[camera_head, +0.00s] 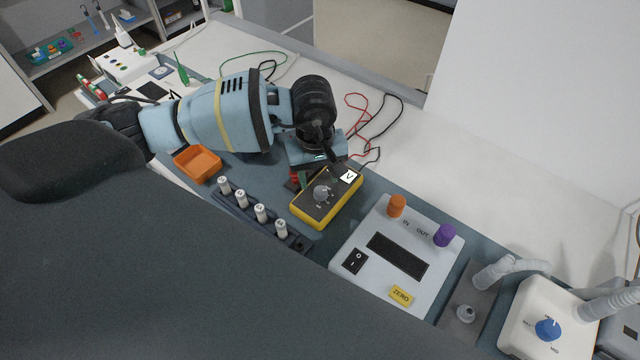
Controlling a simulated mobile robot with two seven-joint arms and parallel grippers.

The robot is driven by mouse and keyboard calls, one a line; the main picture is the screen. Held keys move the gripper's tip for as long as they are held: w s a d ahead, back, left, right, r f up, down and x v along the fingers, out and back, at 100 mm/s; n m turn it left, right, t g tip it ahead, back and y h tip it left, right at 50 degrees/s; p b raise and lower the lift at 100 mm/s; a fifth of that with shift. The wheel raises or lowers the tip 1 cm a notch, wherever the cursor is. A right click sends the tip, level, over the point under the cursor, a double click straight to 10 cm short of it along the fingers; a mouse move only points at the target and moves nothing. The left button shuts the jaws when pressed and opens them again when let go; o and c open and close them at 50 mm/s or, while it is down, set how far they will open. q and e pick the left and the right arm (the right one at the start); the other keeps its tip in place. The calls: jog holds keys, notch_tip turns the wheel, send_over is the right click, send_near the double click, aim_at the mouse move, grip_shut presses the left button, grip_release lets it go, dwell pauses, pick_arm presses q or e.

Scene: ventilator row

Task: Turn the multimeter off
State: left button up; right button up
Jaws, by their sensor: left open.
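The multimeter (345,207) is a yellow-edged box with a dark face, lying on the blue-grey bench mat. Its grey round dial (320,193) faces up near the middle, and a small white display marked "V" sits at its upper right end. My left gripper (318,160) is over the far side of the multimeter, just beyond the dial, and looks apart from the dial. It is open and holds nothing that I can see. Its fingertips are partly hidden by the wrist. My right gripper is out of view.
A row of white-capped posts (241,198) and an orange tray (197,163) stand left of the multimeter. A white flow box (345,285) with orange and purple ports is close on the right. Red and black leads (375,125) lie behind.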

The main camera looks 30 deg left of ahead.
aim_at(320, 190)
pick_arm(q)
jog(key=shift+d+f, duration=0.1)
jog(key=shift+f, duration=1.9)
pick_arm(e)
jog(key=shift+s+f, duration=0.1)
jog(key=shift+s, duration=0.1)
pick_arm(q)
jog(key=shift+c, duration=0.3)
jog(key=c, duration=0.9)
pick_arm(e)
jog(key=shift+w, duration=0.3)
